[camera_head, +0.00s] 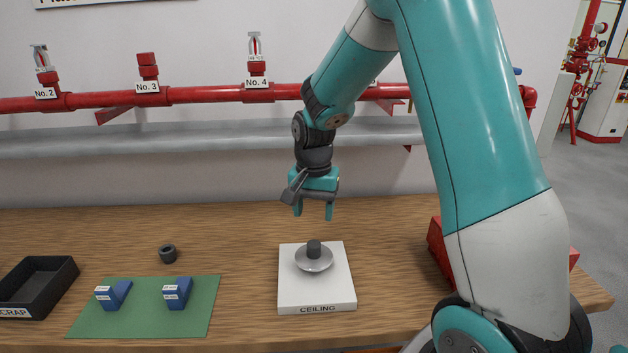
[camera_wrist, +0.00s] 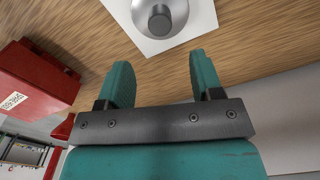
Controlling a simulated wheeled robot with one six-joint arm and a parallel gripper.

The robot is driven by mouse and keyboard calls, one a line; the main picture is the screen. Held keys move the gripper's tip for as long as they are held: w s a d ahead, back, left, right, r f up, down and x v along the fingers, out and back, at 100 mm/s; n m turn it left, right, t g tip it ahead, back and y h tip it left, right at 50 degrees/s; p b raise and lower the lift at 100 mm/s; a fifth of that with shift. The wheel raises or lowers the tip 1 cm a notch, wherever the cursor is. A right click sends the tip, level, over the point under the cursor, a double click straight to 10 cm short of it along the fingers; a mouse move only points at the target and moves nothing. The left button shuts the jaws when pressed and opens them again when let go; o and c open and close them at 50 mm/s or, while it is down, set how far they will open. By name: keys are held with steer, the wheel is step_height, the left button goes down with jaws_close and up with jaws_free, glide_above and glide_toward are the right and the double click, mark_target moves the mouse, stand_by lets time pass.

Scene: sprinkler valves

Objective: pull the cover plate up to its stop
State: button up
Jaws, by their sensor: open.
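The cover plate (camera_head: 314,260) is a round silver dish with a dark grey knob (camera_head: 314,247) standing up from its middle. It sits on a white block labelled CEILING (camera_head: 316,296) on the wooden bench. The plate also shows at the top edge of the wrist view (camera_wrist: 160,20), partly cut off. My gripper (camera_head: 313,209) is above the bench, behind and above the plate, apart from it. Its two teal fingers point down. In the wrist view the fingers (camera_wrist: 158,80) are spread with nothing between them.
A green mat (camera_head: 142,320) holds two blue labelled pieces. A dark ring (camera_head: 168,254) lies behind it. A black SCRAP tray (camera_head: 62,285) stands at far left, a red box (camera_head: 437,245) at right. Red pipe (camera_head: 200,95) with sprinkler heads runs along the wall above a grey pipe.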

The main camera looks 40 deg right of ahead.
step_height(320, 180, up, 8)
steer(key=shift+f, duration=0.15)
stand_by(0.5)
steer(key=s+a+r+n+y, duration=0.3)
steer(key=s+a+n+y, duration=0.1)
steer(key=s+a+n, duration=1.3)
steer(key=s+a, duration=0.5)
steer(key=shift+s+a+n, duration=0.15)
steer(key=shift+a+n, duration=0.05)
steer(key=shift+n, duration=0.1)
